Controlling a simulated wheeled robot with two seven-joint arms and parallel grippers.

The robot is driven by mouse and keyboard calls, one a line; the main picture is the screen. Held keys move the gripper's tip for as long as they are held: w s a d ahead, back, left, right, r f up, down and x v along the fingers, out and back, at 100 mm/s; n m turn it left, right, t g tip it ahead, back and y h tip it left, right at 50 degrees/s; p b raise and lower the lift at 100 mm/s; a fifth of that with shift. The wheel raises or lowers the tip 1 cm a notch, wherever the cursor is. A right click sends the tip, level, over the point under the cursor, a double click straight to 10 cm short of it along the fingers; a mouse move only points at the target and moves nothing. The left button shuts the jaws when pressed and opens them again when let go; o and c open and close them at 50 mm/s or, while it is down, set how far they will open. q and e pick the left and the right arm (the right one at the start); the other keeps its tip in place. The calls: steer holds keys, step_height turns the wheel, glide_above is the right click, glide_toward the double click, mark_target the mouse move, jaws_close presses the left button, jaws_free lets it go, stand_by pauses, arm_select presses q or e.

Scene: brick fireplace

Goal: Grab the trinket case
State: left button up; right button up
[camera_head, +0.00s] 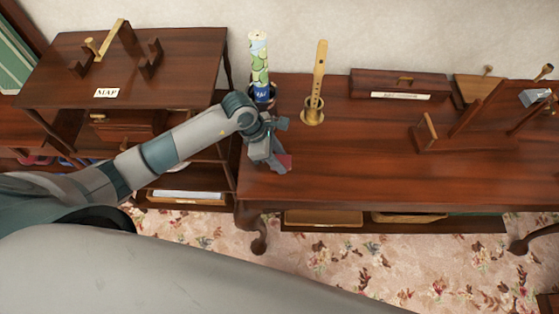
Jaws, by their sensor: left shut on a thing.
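My left arm reaches in from the left, and my left gripper (277,160) is over the front left corner of the long wooden table. It is shut on a small dark red thing (285,162), which looks to be the trinket case. The gripper hides most of it, and I cannot tell whether it touches the tabletop. My right gripper is out of view.
The table (370,168) is clear in its middle. Behind the gripper stand a patterned cylinder (259,60) and a flute on a round stand (317,85). A long wooden box (399,84) and wooden stands are farther right. A shelf unit labelled MAP (107,92) is left.

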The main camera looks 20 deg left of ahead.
arm_select(q)
step_height(320, 180, up, 2)
steer(key=shift+w+r+b, duration=0.1)
steer(key=shift+r+b, duration=0.05)
steer(key=shift+b, duration=0.55)
steer(key=w+d+r+b, duration=0.4)
steer(key=d+r, duration=0.3)
steer(key=d, duration=0.4)
steer(key=shift+r+b, duration=0.2)
steer(key=shift+b, duration=0.2)
steer(key=shift+a, duration=0.1)
